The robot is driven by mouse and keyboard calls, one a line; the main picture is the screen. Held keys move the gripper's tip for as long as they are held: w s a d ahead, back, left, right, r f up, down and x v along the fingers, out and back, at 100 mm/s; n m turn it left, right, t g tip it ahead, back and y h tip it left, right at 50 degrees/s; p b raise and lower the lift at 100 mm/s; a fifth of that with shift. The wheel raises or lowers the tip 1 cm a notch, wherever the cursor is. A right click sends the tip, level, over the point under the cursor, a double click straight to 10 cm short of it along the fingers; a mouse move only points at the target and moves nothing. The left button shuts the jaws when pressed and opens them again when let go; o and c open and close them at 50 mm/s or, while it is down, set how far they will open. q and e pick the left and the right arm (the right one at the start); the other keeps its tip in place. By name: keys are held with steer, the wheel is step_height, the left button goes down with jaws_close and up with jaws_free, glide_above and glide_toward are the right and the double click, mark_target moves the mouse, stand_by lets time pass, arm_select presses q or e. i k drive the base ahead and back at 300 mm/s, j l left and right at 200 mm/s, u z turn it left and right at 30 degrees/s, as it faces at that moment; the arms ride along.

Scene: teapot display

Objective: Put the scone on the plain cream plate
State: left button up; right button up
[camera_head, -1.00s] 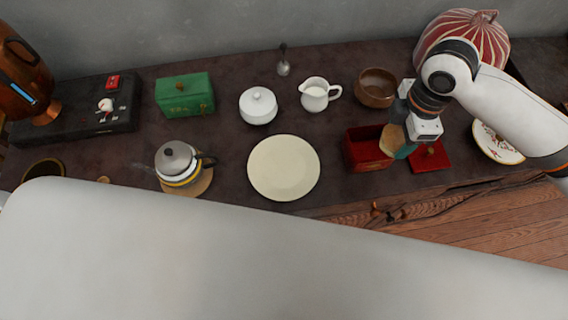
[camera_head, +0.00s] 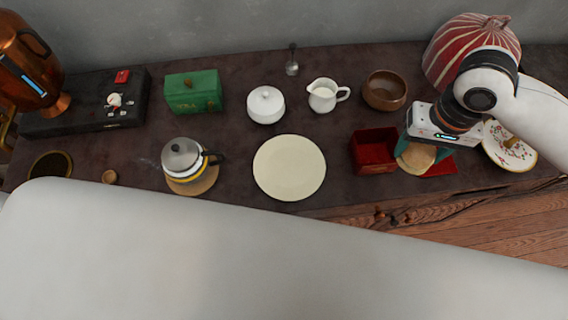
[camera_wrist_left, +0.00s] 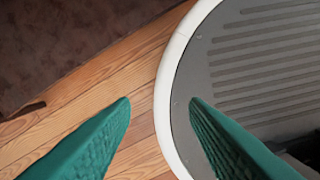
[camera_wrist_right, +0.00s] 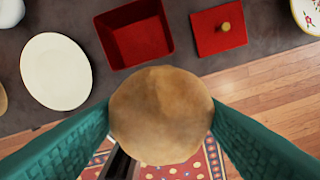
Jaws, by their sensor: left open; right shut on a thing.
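The round tan scone (camera_head: 417,158) is held between the teal fingers of my right gripper (camera_head: 419,150), which is shut on it. In the right wrist view the scone (camera_wrist_right: 161,125) fills the space between both fingers, above the counter's front edge. The plain cream plate (camera_head: 289,168) lies bare on the dark counter, left of the scone and apart from it. It also shows at the left of the right wrist view (camera_wrist_right: 56,72). My left gripper (camera_wrist_left: 160,104) is open and empty over the wooden floor and my grey base; the head view does not show it.
An open red box (camera_head: 373,151) stands between the plate and the scone. Its red lid (camera_head: 440,169) lies partly hidden by the right gripper. A kettle (camera_head: 183,158) stands left of the plate. A white lidded pot (camera_head: 266,105) and creamer (camera_head: 323,96) stand behind.

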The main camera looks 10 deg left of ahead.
mark_target(290, 167)
steer(key=u, duration=0.4)
steer(key=l+u, duration=0.15)
steer(key=u, duration=0.65)
steer(key=k+u, duration=0.1)
steer(key=u, duration=0.25)
steer(key=k+l+u, duration=0.15)
steer(key=k+l, duration=0.4)
steer(key=k, duration=0.1)
